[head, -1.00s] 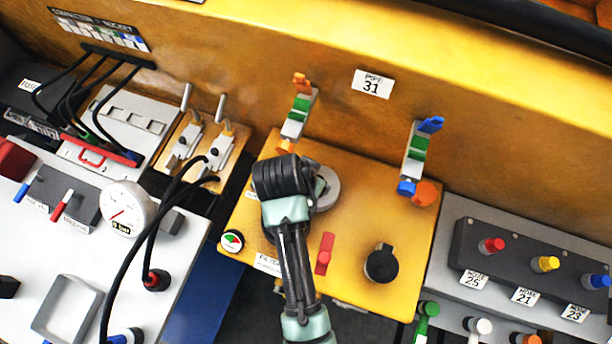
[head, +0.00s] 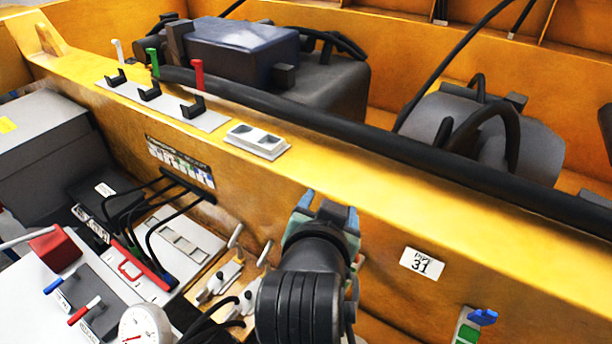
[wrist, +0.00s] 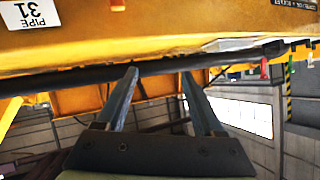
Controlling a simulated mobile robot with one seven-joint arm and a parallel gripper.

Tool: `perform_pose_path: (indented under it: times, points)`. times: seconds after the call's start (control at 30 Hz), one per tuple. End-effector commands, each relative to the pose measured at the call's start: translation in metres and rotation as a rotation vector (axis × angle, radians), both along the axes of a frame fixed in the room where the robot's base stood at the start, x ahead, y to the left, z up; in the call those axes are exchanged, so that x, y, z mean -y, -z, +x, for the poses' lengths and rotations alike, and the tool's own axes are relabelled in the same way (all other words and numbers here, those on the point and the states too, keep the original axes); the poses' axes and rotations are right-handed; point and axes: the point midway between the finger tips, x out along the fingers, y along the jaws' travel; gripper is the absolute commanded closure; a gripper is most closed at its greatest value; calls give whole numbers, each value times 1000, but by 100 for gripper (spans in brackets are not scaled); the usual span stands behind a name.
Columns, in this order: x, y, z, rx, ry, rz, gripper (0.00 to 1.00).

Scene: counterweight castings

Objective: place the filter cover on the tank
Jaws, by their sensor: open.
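My gripper (head: 328,203) is raised in front of the long yellow wall (head: 390,222) in the head view. It is seen from behind, with my dark wrist below it. In the wrist view its two fingers (wrist: 158,76) stand apart with nothing between them. I cannot make out the filter cover or the tank in either current view.
A thick black pipe (head: 400,147) runs along the wall top. Black cables (head: 150,190) and a gauge (head: 145,325) lie lower left. A "PIPE 31" label (head: 422,263) is on the right.

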Motion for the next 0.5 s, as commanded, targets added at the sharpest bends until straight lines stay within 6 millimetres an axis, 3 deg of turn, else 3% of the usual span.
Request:
perform_pose_path:
  times: [0.03,0.13,0.2,0.33,0.4,0.5]
  points:
    - [-7,-71,13,211,-51,-51,31]
    - [-18,-171,8,497,-114,-153,31]
    - [-25,-235,-9,687,-137,-224,31]
    - [-34,-326,-55,981,-141,-335,31]
    - [-36,-357,-78,1093,-131,-379,31]
    - [-38,-383,-101,1194,-117,-417,31]
